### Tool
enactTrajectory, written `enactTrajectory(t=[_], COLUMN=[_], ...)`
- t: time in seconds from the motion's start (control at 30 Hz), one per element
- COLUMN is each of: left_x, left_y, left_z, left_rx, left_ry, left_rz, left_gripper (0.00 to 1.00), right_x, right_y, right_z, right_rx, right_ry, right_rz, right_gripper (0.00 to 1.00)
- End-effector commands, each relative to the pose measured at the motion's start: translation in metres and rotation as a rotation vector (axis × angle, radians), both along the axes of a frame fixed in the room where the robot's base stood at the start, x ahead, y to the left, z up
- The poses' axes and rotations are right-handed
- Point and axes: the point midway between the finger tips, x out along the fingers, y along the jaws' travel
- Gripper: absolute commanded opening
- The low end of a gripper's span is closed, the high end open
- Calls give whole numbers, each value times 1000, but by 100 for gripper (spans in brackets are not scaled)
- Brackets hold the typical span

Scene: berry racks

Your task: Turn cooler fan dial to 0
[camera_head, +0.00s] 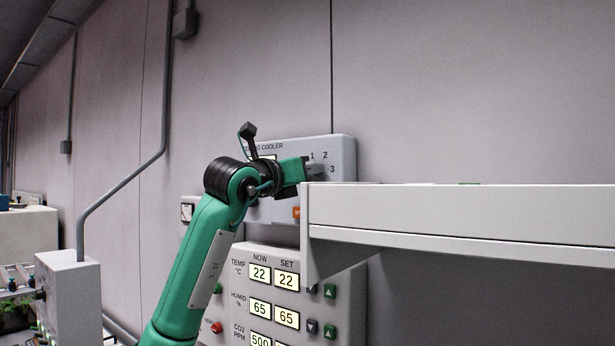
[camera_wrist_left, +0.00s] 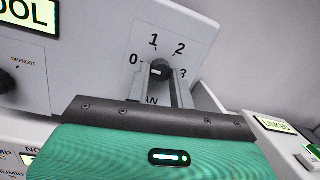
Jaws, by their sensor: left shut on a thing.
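The cooler panel (camera_head: 343,148) is a light grey box on the wall, partly hidden behind my left arm. Its fan dial (camera_wrist_left: 160,69) is a small dark knob with the numbers 0, 1, 2 and 3 around it. A short pale mark shows on the left part of the knob, on the side of the 0; its exact setting is hard to tell. My left gripper (camera_head: 314,169) is at the dial. In the left wrist view its two grey fingers (camera_wrist_left: 162,86) stand on either side of the knob, shut on it. My right gripper is not in view.
A white shelf (camera_head: 450,208) juts in close below and right of the dial. A climate panel (camera_head: 349,275) with lit displays and buttons hangs below the cooler panel. A defrost knob (camera_wrist_left: 6,82) is left of the fan dial. The wall above is clear.

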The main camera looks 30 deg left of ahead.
Motion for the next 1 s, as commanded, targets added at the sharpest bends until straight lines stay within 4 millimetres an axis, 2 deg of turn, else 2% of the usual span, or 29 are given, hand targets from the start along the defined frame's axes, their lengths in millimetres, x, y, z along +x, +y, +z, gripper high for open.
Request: enactTrajectory(t=[0.37,0.4,0.5,0.83,1.0], left_x=[-1,0,0,-3,-24], left_y=[1,1,1,1,6], left_z=[2,2,2,0,-5], left_rx=[-7,-7,-6,-4,-3], left_ry=[-3,-3,-3,-1,-4], left_rz=[0,0,0,0,2], left_gripper=[0,27,44,44,44], right_x=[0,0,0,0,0], right_y=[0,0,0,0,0], right_z=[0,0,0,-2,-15], right_rx=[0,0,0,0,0], right_ry=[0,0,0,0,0], right_rz=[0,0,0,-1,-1], right_gripper=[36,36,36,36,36])
